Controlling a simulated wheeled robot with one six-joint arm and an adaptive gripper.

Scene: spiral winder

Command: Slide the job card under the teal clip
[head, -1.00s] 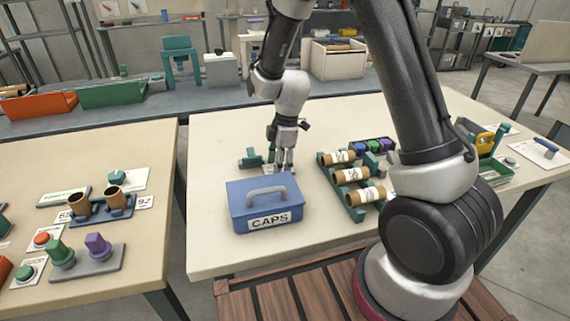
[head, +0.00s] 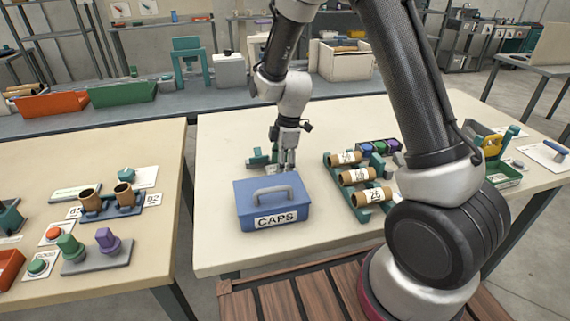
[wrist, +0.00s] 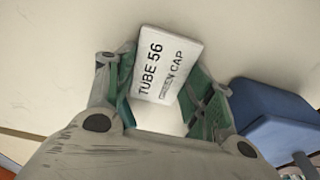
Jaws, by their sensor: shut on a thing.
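The job card (wrist: 168,62) is white, printed "TUBE 56" and "CAP", with a smaller word that is hard to read. In the wrist view it lies between the green-padded fingers of my gripper (wrist: 165,95). A teal clip-like piece (head: 258,158) sits on the table just left of the fingertips. I cannot tell whether the card touches it.
The blue CAPS box (head: 272,197) stands close in front of my gripper and shows at the right of the wrist view (wrist: 275,125). A teal rack with cardboard tubes (head: 358,176) stands to the right. The tabletop left of the clip (head: 220,150) is clear.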

